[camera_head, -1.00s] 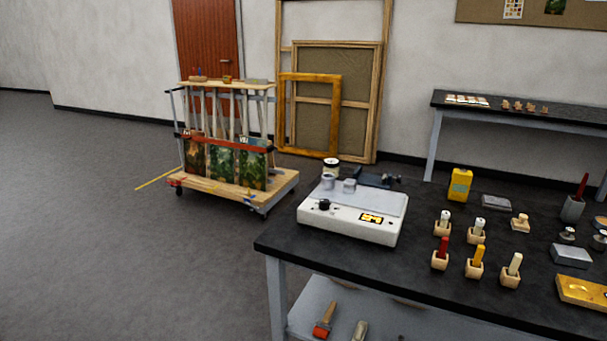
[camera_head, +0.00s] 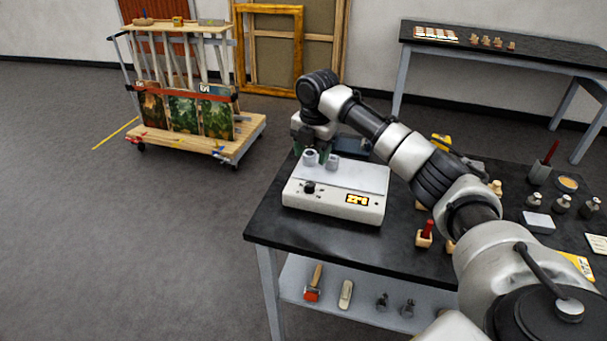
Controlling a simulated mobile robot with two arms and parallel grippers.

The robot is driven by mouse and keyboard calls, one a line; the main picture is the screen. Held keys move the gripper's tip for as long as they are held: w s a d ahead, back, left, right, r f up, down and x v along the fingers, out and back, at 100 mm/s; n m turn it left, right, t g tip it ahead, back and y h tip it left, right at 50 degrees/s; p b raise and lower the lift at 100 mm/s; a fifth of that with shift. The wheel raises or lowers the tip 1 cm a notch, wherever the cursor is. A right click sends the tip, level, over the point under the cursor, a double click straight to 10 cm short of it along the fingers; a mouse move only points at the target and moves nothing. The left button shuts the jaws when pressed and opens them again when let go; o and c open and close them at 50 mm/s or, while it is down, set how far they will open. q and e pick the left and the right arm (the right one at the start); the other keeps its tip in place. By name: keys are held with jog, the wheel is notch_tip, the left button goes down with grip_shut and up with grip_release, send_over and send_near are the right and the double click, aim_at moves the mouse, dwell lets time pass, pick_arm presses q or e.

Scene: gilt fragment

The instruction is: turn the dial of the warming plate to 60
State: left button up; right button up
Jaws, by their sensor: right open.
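Two small grey pots (camera_head: 311,157) stand on the plate's back left. My right gripper (camera_head: 310,150) is open and points down over the back left of the plate, behind the dial and apart from it. Its fingertips are partly hidden by the pots. My left gripper is out of view.
My right arm crosses above the black table (camera_head: 298,236) and hides several things there. A red stick in a wooden holder (camera_head: 425,234) stands right of the plate. Tools lie on the lower shelf (camera_head: 330,300). A wheeled cart (camera_head: 190,145) stands apart at back left.

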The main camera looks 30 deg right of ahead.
aim_at(310, 184)
jog(key=f+p, duration=0.1)
jog(key=f, duration=0.9)
jog(key=shift+w, duration=0.2)
jog(key=c, duration=0.9)
